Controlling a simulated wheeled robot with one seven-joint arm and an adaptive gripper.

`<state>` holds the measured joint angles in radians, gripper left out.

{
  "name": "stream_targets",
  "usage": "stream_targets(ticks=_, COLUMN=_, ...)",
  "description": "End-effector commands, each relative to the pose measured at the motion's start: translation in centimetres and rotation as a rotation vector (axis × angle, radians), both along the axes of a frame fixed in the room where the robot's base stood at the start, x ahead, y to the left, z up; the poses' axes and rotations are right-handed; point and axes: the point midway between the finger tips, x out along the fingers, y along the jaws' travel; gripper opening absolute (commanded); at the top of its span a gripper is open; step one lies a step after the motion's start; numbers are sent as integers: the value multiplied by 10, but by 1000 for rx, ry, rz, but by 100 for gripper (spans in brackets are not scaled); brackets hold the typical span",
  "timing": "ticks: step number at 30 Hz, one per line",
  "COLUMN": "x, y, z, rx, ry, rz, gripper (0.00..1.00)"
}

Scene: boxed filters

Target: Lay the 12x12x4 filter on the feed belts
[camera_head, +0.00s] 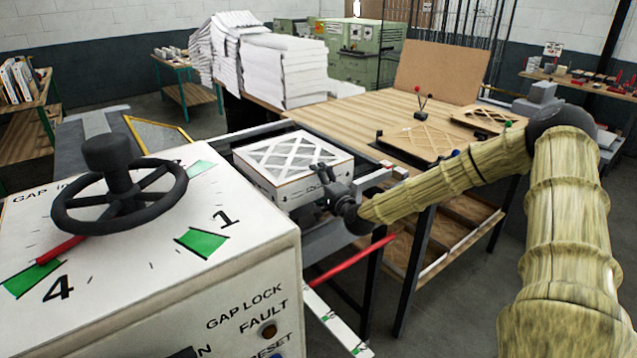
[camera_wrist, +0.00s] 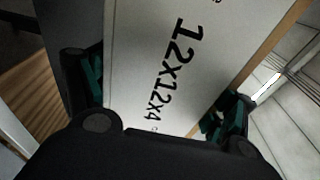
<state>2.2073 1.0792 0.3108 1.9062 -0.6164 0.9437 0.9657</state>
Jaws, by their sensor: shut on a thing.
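The 12x12x4 filter (camera_head: 293,166) is a white box with a lattice of pale strips on its top face. It lies flat at the feed frame behind the white control box. In the wrist view its side, printed "12x12x4" (camera_wrist: 170,70), fills the space between the fingers. My gripper (camera_head: 325,180) is shut on the near right side of the filter; its dark fingers with green pads stand on either side of the box in the wrist view (camera_wrist: 160,95). The feed belts (camera_head: 240,130) show only partly; whether the filter touches them I cannot tell.
The control box (camera_head: 150,250) with a black handwheel (camera_head: 118,190) and a red lever stands at front left. A wooden table (camera_head: 365,110) with lattice panels (camera_head: 418,142) is at the back right. Stacks of white sheets (camera_head: 285,70) stand behind. A red bar (camera_head: 350,258) sticks out below my gripper.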

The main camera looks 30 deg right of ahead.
Motion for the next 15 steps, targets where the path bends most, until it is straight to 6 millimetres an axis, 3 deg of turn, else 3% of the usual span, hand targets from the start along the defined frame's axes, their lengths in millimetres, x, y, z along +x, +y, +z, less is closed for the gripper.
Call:
stream_targets(ticks=11, x=0, y=0, z=-7, rx=0, ry=-1, rz=0, gripper=54)
stream_targets(ticks=12, x=0, y=0, z=-6, rx=0, ry=0, rz=0, gripper=90)
stream_targets(ticks=14, x=0, y=0, z=-6, rx=0, ry=0, rz=0, gripper=100)
stream_targets(ticks=15, x=0, y=0, z=-6, rx=0, ry=0, rz=0, gripper=100)
